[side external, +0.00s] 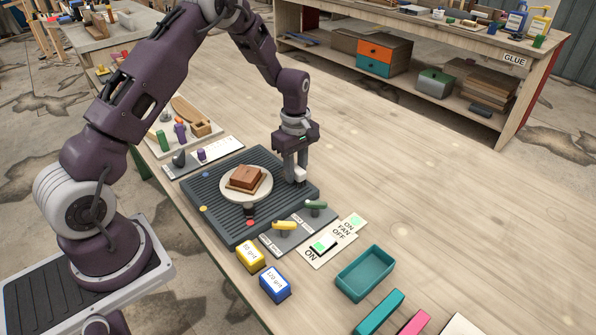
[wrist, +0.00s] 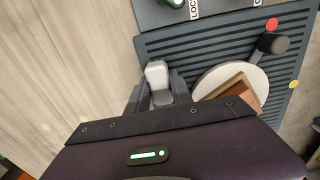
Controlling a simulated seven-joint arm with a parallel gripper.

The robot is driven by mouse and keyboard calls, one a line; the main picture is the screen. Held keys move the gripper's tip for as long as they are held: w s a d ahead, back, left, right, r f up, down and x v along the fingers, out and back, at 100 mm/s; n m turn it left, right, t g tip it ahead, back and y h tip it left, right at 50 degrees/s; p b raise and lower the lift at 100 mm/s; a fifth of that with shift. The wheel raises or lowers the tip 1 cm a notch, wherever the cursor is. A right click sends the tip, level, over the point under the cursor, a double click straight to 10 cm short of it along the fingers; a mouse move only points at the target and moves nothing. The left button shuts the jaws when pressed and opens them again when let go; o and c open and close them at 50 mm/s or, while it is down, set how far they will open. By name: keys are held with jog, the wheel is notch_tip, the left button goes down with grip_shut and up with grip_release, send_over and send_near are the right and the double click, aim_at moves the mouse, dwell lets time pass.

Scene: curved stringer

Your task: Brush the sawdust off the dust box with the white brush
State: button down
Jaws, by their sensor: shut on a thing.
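The dark grey slatted box (side external: 210,205), which looks like the dust box, lies on the bench. It also shows in the wrist view (wrist: 190,48). My gripper (side external: 297,172) is at its right edge, pointing down. My gripper (wrist: 158,92) is shut on a white block-like piece, which looks like the white brush (wrist: 157,72); the brush also shows low between the fingers in the side view (side external: 299,174). Its lower end is hidden, so I cannot tell whether it touches the slats. I cannot make out sawdust on the slats.
A round white plate (side external: 238,194) with a brown wooden piece (side external: 246,177) stands on the box, left of my gripper. In front are yellow and green toggles, a fan switch (side external: 323,245), grit blocks and a teal tray (side external: 365,273).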

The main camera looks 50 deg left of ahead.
aim_at(282, 170)
jog(key=shift+a, duration=2.75)
jog(key=shift+d, duration=3.85)
jog(key=shift+a, duration=3.95)
notch_tip(282, 170, up, 8)
jog(key=shift+a+r, duration=0.1)
jog(key=shift+a, duration=0.05)
